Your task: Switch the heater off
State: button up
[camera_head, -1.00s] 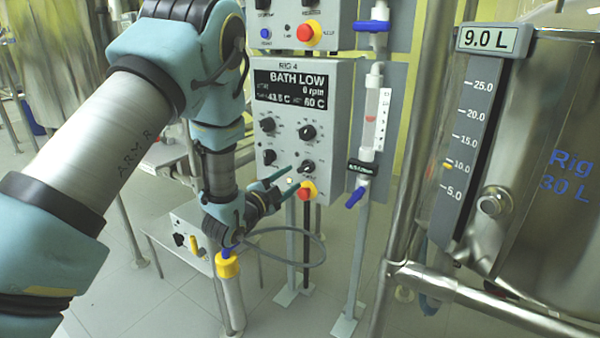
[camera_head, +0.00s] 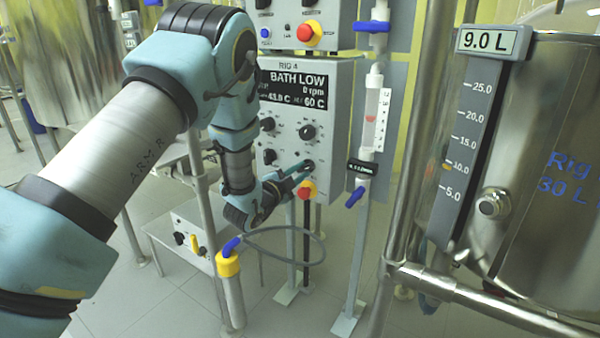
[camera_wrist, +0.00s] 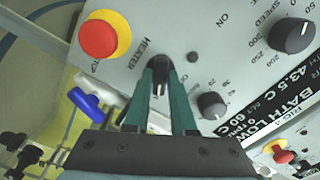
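The grey Rig 4 control box (camera_head: 335,100) stands in the middle of the head view. Its display (camera_head: 292,88) reads BATH LOW, 0 rpm and 60 C. The dark heater knob (camera_wrist: 158,88), labelled HEATER, is at the lower right of the panel, just above a red button with a yellow collar (camera_head: 307,189). My gripper (camera_wrist: 158,62) is at this knob, with one green finger on either side of it. The fingers partly hide the knob. Whether they press on it cannot be told. My gripper also shows at the panel in the head view (camera_head: 304,171).
The red button (camera_wrist: 100,38) is close to the fingers. Other knobs (camera_head: 307,132) are on the same panel. A flowmeter tube with a blue valve (camera_head: 355,197) hangs to the right. A steel vessel (camera_head: 560,230) and pipe frame (camera_head: 410,150) stand farther right.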

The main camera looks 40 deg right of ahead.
grip_shut()
jog(key=shift+n, duration=0.3)
jog(key=n+b, duration=0.3)
jog(key=n, duration=0.1)
jog(key=shift+f+n, duration=0.15)
jog(key=shift+n, duration=0.15)
jog(key=n+b, duration=0.1)
jog(key=n, duration=0.2)
jog(key=shift+n+b, duration=0.65)
jog(key=shift+n, duration=1.15)
